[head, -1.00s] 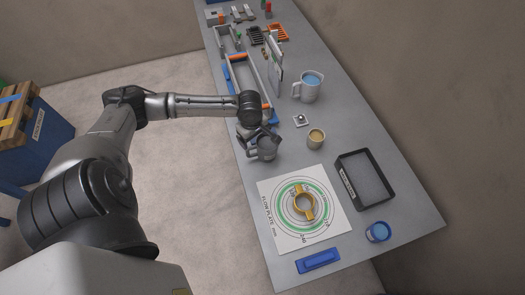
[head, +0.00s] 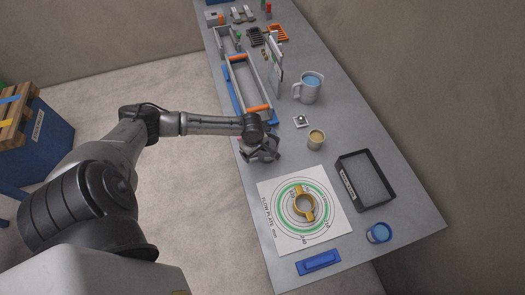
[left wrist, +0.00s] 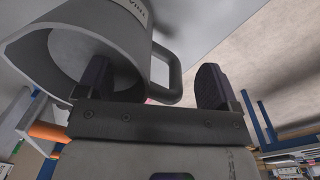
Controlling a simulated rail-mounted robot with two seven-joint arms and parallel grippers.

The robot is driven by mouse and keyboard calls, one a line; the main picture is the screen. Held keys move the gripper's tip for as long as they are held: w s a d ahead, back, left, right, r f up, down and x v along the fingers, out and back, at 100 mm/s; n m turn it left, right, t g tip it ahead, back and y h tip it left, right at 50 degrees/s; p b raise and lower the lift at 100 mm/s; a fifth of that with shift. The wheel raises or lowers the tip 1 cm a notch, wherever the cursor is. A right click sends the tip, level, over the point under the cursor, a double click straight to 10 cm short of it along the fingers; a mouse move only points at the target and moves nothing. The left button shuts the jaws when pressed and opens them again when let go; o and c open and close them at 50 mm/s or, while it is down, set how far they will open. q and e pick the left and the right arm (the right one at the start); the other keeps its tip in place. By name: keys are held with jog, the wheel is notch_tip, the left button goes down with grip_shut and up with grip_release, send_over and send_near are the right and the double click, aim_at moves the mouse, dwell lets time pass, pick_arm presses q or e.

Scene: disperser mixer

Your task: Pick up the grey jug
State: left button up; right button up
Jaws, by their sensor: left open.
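The grey jug (left wrist: 115,28) fills the upper left of the left wrist view, with its mouth at lower left and its handle (left wrist: 174,72) towards the right. In the head view the jug is mostly hidden behind my left gripper (head: 262,150) at the table's left edge. My left gripper is open, and it also shows in the left wrist view (left wrist: 153,80). The handle lies between its two fingers there. The left finger overlaps the jug's mouth; I cannot tell whether it is inside or touching. My right gripper is not in view.
A white flow plate (head: 328,221) with a yellow ring (head: 304,196) lies nearer on the table (head: 410,222). A beige cup (head: 316,139), a larger jug with blue contents (head: 308,91) and a black tray (head: 382,199) stand to the right. A grey rack with orange ends (head: 247,82) is behind.

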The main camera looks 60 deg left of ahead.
pick_arm(q)
grip_shut()
dwell(0.9)
